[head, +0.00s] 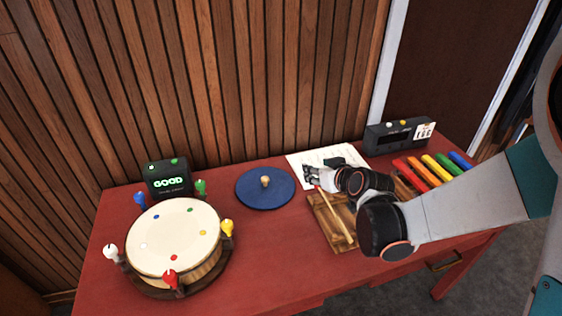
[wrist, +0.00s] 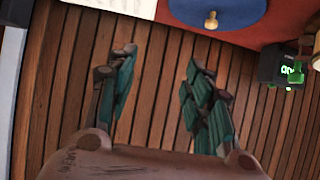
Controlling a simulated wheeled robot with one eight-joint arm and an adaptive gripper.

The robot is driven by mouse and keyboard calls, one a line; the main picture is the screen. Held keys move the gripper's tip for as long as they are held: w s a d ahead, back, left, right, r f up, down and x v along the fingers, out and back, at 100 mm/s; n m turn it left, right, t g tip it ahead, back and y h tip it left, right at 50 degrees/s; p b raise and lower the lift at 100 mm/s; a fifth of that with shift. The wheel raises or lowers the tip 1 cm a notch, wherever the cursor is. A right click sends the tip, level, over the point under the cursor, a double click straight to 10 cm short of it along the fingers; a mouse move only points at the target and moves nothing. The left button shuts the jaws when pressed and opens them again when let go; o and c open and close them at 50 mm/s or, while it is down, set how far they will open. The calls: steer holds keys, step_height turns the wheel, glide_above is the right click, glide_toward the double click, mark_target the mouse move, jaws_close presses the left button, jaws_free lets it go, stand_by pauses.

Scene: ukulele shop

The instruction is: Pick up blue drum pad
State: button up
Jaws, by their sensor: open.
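The blue drum pad (head: 266,190) is a flat round blue disc with a small tan knob on top. It lies on the red table, left of my gripper in the head view. In the wrist view its edge and knob show at the top (wrist: 235,12). My gripper (head: 310,175) is above the table over the white sheet, to the right of the pad and apart from it. In the wrist view my gripper (wrist: 155,75) has its two fingers spread wide with nothing between them.
A wooden tray (head: 322,212) with a stick lies under my arm. Coloured bars (head: 420,172) and a dark device (head: 396,136) are at the right. Wood panelling rises behind.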

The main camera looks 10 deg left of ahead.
steer(key=n+y, duration=0.2)
glide_toward(266, 180)
steer(key=b+x, duration=0.2)
steer(key=x, duration=0.1)
steer(key=shift+w+a+f, duration=0.1)
steer(key=shift+w+a, duration=0.05)
steer(key=shift+a, duration=0.25)
steer(key=shift+d+b+x, duration=0.2)
steer(key=shift+b+x, duration=1.05)
steer(key=shift+x, duration=1.75)
steer(key=shift+w, duration=0.1)
jaws_close()
